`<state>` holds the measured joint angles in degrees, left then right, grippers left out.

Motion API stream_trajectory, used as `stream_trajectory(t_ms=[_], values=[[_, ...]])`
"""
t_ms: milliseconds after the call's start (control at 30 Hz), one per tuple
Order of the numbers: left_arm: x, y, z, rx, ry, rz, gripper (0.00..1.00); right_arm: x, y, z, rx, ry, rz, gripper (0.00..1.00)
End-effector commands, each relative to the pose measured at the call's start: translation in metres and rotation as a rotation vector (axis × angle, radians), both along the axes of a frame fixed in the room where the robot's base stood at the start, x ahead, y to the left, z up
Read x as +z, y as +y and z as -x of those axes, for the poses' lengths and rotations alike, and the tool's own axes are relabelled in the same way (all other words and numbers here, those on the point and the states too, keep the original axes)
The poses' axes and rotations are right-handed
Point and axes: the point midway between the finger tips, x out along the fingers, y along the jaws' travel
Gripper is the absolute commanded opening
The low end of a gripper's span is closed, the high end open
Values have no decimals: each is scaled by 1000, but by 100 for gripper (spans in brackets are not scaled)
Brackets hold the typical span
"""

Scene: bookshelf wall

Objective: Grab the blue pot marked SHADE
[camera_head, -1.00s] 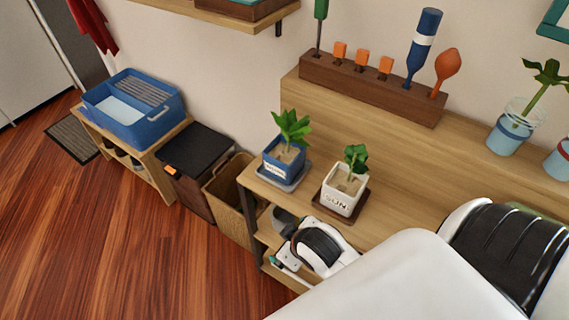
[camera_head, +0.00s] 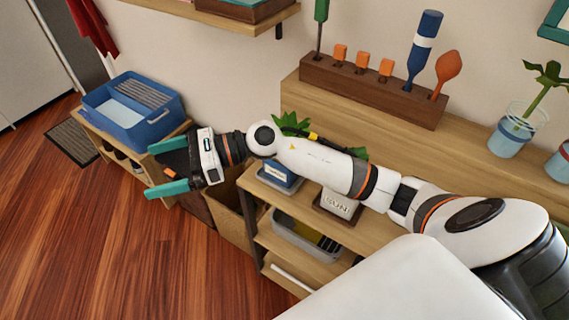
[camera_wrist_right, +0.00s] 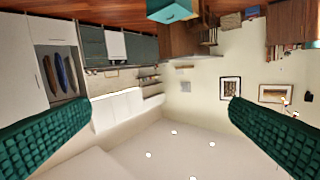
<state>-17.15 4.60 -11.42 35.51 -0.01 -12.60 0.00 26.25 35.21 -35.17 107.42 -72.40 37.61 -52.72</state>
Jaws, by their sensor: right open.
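The blue pot (camera_head: 287,180) with a white label stands on a blue-grey saucer near the left end of the wooden shelf top. My right forearm crosses in front of it, hiding much of its plant and upper part; the label is too small to read. My right gripper (camera_head: 150,171) has its teal fingers spread apart and empty. It is left of the pot, apart from it, pointing left toward the blue bin. The right wrist view shows both teal fingers wide apart (camera_wrist_right: 155,125) with only the room between them. My left gripper is out of view.
A white pot marked SUN (camera_head: 338,206) stands close right of the blue pot. A wooden tool rack (camera_head: 370,88) stands behind. A blue bin (camera_head: 130,110) on a low bench and a woven basket (camera_head: 232,212) are at left. A grey tray (camera_head: 305,238) sits on the lower shelf.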

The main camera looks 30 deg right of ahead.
Motion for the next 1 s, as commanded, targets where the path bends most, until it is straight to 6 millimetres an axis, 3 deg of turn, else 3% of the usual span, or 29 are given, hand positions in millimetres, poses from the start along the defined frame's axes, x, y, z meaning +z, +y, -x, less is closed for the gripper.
stream_trajectory(t_ms=[133, 233, 400, 500, 667, 1000], values=[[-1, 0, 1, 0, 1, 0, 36, -51, -50, -12, 219, -232, 551, 100], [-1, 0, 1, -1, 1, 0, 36, -75, -110, -23, 353, -297, 894, 100], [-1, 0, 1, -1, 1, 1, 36, -76, -215, -34, 523, -260, 1321, 100], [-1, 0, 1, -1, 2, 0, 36, -68, -256, -34, 583, -208, 1460, 100], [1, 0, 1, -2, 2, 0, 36, -65, -284, -31, 626, -157, 1547, 100], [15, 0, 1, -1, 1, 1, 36, -119, -284, -30, 631, -153, 1549, 100]])
